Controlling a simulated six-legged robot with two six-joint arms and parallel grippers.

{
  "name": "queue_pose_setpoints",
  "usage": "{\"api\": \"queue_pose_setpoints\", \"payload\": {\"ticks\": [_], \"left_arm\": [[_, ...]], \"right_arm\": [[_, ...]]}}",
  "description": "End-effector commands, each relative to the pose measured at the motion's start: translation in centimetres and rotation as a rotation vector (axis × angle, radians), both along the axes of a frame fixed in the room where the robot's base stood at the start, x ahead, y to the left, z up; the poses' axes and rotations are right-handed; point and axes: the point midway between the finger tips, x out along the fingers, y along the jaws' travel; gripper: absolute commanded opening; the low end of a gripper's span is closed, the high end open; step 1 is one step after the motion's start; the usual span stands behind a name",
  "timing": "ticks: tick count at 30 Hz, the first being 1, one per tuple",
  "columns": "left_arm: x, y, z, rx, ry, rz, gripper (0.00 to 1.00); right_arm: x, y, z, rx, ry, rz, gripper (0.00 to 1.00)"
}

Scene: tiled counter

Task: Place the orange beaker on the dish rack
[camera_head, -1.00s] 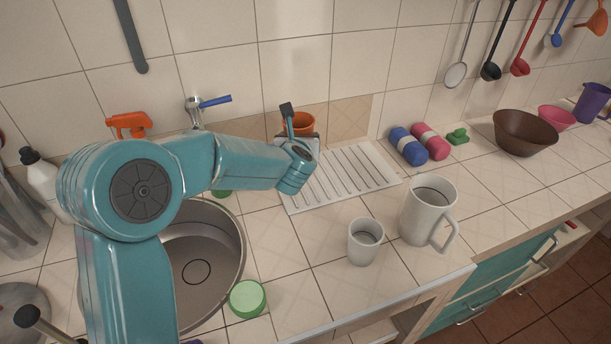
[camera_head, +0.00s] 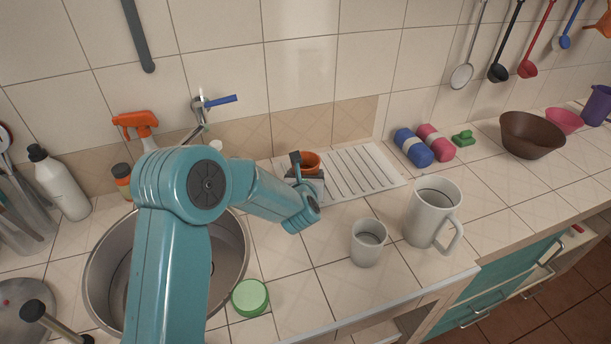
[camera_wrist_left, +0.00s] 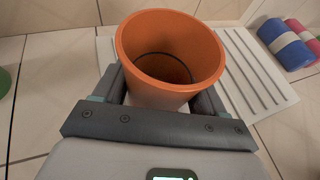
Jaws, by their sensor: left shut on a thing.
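The orange beaker (camera_head: 310,160) is upright between the fingers of my left gripper (camera_head: 305,176), which is shut on it. In the left wrist view the beaker (camera_wrist_left: 168,50) shows its open, empty mouth, with a gripper finger (camera_wrist_left: 112,84) on each side. The white ridged dish rack (camera_head: 362,172) lies flat on the counter by the wall. The beaker is at the left end of the rack. Its base is hidden by the gripper, so I cannot tell whether it touches the rack. My right gripper is not in view.
A grey cup (camera_head: 368,243) and a grey mug (camera_head: 432,212) stand in front of the rack. Blue (camera_head: 412,147) and pink (camera_head: 435,142) rolls lie at its right. The ridged rack surface is clear.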

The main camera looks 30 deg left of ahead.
Motion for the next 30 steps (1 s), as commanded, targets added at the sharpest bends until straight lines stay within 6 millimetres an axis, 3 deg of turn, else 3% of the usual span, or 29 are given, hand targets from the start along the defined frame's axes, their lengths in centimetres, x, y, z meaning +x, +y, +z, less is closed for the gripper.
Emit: {"api": "queue_pose_setpoints", "payload": {"ticks": [2,3,5,16,30], "left_arm": [[0.0,0.0,-0.3,0.0,-0.001,0.0,0.25],[0.0,0.0,-0.2,0.0,0.0,0.0,0.78],[0.0,0.0,-0.1,0.0,0.0,0.0,0.97],[0.0,0.0,0.4,0.0,0.001,0.0,0.97],[-8.2,-4.0,3.7,0.0,-0.003,-0.004,0.97]], "right_arm": [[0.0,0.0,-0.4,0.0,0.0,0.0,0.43],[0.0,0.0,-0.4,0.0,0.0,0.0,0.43],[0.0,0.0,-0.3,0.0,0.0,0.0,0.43],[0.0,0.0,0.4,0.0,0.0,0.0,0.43],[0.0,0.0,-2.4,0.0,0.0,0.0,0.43]]}}
